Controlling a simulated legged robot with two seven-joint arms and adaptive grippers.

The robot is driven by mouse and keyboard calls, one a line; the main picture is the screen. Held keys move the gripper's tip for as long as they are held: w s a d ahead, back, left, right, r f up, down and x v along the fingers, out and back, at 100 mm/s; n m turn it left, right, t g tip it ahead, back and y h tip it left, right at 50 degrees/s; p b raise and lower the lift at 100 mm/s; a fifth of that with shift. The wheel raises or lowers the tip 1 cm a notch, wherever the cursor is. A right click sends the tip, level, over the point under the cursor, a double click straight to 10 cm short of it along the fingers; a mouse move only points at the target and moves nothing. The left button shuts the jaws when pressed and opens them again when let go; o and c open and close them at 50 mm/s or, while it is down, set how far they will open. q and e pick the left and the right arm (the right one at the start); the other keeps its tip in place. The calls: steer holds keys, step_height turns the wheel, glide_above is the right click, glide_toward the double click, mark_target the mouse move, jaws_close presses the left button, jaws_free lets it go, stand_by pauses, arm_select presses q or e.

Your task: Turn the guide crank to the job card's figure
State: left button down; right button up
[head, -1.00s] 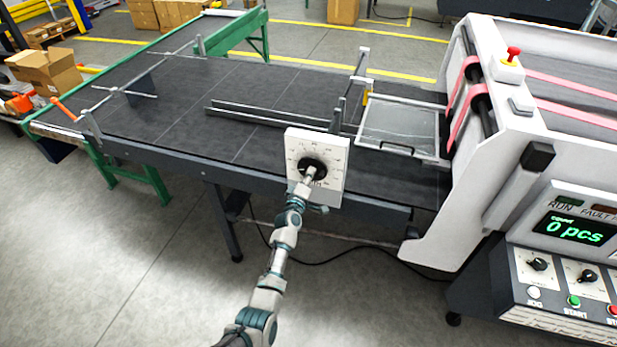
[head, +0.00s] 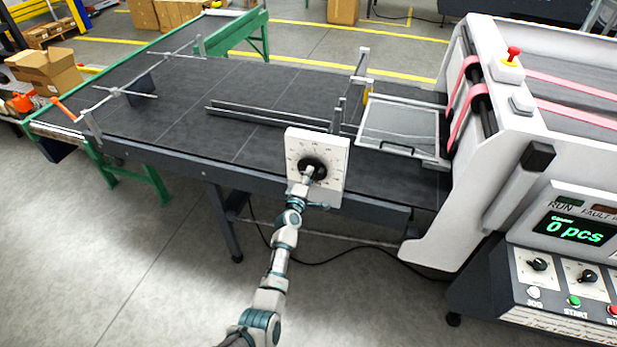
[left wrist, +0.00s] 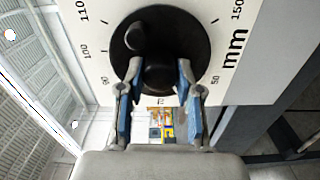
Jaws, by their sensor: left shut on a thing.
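The guide crank (head: 312,166) is a round black disc on a white dial plate (head: 334,150) at the front edge of the feed table. In the left wrist view the crank disc (left wrist: 190,35) has a small round knob (left wrist: 135,37) at upper left and a hub between my fingers. The dial's printed scale (left wrist: 232,48) shows "mm" and figures such as 50, 100, 110 and 150. My left gripper (head: 309,176) is shut on the crank's hub, and its two fingers (left wrist: 159,82) flank it. My right gripper is out of view. I cannot make out a job card.
The dark feed table (head: 190,120) lies behind the dial, with guide rails (head: 265,115) on it. The white machine (head: 455,180) stands to the right. Its display (head: 575,229) reads 0 pcs above a control panel (head: 560,285). Floor at front left is clear.

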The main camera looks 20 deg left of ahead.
arm_select(q)
steer(key=shift+s+d+f, duration=0.1)
steer(key=shift+d+f, duration=0.1)
steer(key=shift+f, duration=0.3)
steer(key=c, duration=1)
jaws_free()
steer(key=shift+o, duration=1.2)
steer(key=shift+r, duration=0.2)
steer(key=s, duration=1.1)
steer(key=shift+s+a, duration=0.2)
steer(key=shift+s, duration=0.15)
steer(key=shift+a, duration=0.1)
